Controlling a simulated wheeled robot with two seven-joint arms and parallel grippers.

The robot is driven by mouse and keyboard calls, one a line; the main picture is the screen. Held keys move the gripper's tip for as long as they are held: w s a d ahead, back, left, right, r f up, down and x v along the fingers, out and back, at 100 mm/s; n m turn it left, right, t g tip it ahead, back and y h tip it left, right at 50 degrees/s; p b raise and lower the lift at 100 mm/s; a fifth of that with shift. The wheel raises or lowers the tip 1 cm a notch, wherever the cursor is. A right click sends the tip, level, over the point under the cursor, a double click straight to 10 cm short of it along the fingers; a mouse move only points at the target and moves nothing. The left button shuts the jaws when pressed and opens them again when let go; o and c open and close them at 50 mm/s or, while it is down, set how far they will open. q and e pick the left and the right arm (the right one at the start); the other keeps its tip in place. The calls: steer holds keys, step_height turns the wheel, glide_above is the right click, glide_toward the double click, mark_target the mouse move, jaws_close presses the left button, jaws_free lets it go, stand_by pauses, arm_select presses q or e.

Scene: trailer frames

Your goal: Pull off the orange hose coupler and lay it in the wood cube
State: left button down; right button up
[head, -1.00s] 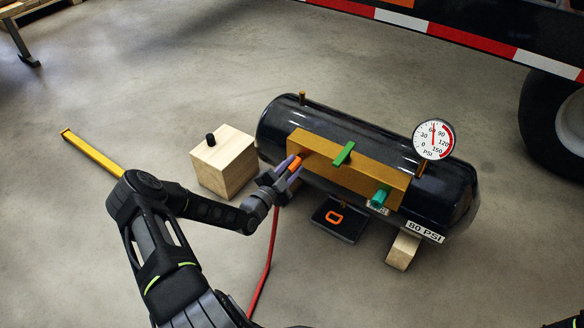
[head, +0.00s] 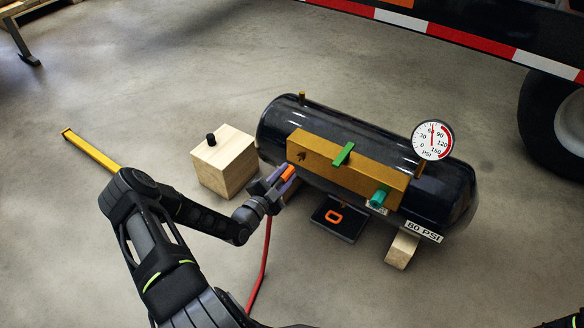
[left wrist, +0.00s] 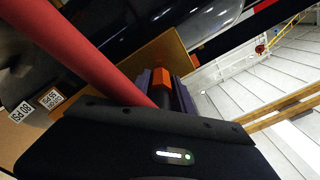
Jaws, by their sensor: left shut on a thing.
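My left gripper (head: 284,180) is shut on the orange hose coupler (head: 288,173), in front of the left end of the brass block on the black tank. The coupler is clear of the block, and a small dark mark shows on the block face behind it. In the left wrist view the orange coupler (left wrist: 161,78) sits between the purple fingers. A red hose (head: 264,262) hangs from it to the floor. The wood cube (head: 224,163) stands left of the tank, with a black knob on its top. My right gripper is not in view.
The black tank (head: 277,121) carries the brass block (head: 335,166), a green lever, a teal fitting and a pressure gauge (head: 433,140). A dark pad (head: 340,229) with an orange ring lies below. A yellow bar (head: 90,150) lies left. The floor between is clear.

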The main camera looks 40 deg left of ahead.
arm_select(q)
steer(key=shift+s, duration=0.65)
